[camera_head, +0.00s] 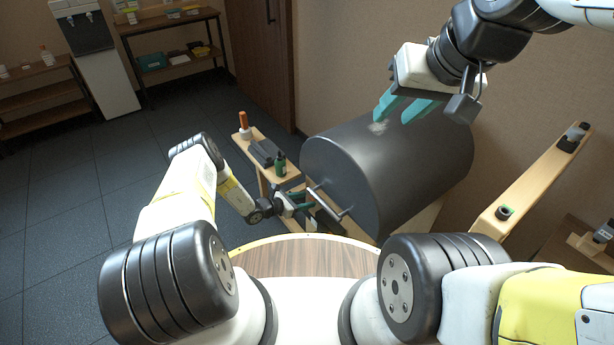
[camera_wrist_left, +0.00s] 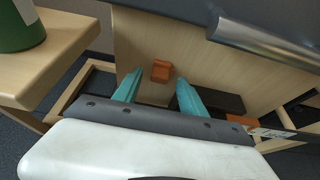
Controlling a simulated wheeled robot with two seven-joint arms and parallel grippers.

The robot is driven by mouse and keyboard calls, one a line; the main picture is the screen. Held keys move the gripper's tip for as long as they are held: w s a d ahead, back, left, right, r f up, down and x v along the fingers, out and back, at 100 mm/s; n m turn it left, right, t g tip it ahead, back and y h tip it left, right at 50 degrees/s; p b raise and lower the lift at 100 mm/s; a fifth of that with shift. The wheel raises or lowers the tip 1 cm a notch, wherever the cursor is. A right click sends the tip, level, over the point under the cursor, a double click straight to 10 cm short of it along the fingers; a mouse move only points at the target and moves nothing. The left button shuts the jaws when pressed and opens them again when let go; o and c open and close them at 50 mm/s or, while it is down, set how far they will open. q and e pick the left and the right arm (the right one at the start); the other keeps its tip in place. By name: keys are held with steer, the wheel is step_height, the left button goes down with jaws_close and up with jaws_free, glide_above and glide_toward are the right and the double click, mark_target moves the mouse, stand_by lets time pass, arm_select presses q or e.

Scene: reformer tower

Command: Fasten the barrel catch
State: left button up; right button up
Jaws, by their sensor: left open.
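The dark grey padded barrel (camera_head: 375,165) lies on its wooden stand, with a metal bar (camera_head: 330,204) across its near end. The bar also shows at the top right of the left wrist view (camera_wrist_left: 265,45). A small orange block (camera_wrist_left: 161,71), which may be the catch, sits on the pale wood panel (camera_wrist_left: 205,60) under the barrel. It is hidden in the head view. My left gripper (camera_head: 301,201) is open below the bar; its teal fingers (camera_wrist_left: 155,92) point toward the orange block without touching it. My right gripper (camera_head: 398,112) has its teal fingers apart at the barrel's top.
A wooden ledge (camera_head: 252,147) left of the barrel holds a green bottle (camera_head: 280,163), an orange-topped bottle (camera_head: 245,125) and dark blocks. A sloping wooden beam (camera_head: 535,180) stands at the right. Shelves (camera_head: 170,50) are far back left. The floor at left is clear.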

arm_select(q)
steer(key=shift+w+d+f, duration=0.25)
steer(key=shift+w+d, duration=0.05)
steer(key=shift+d, duration=0.15)
steer(key=shift+c, duration=0.2)
jaws_close()
